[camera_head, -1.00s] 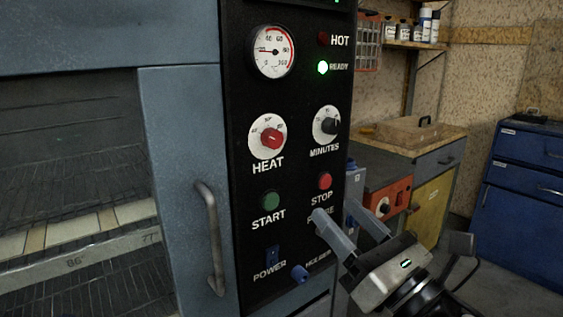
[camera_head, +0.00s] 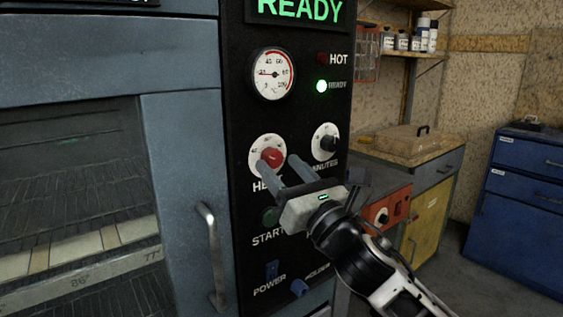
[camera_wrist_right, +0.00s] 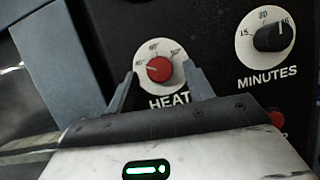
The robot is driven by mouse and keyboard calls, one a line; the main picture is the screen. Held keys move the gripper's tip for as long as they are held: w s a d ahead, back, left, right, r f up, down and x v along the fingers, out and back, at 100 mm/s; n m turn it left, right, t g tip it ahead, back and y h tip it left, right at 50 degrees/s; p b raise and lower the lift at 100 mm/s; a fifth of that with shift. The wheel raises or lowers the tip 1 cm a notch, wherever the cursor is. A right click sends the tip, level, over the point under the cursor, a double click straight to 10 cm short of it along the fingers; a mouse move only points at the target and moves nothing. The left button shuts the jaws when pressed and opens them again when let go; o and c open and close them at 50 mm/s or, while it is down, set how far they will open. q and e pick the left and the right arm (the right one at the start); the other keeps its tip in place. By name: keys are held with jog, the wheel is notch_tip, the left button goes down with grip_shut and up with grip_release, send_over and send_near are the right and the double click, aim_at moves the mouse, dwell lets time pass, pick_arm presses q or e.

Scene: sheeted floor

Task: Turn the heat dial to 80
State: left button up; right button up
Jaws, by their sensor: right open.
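The heat dial is a red knob (camera_head: 272,158) on a white round scale on the black control panel (camera_head: 240,200). In the right wrist view the red knob (camera_wrist_right: 159,69) sits between and beyond the two finger tips, above the HEAT label. Its pointer faces left, near the scale's lower-left mark; the small numbers are hard to read. My right gripper (camera_head: 281,166) is open, its fingers reaching toward the dial from below right. In the right wrist view the right gripper (camera_wrist_right: 160,78) has one finger on each side of the knob, with nothing held. My left gripper is not in view.
The minutes dial (camera_head: 325,142) is right of the heat dial. The start button (camera_head: 270,216) is below, partly behind my gripper. A door handle (camera_head: 213,258) stands out left of the panel. A gauge (camera_head: 273,74) and lit green ready lamp (camera_head: 321,86) are above.

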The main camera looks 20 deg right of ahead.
jog(key=shift+w+a+r, duration=0.15)
jog(key=shift+w, duration=0.25)
jog(key=shift+c, duration=0.3)
jog(key=c, duration=0.9)
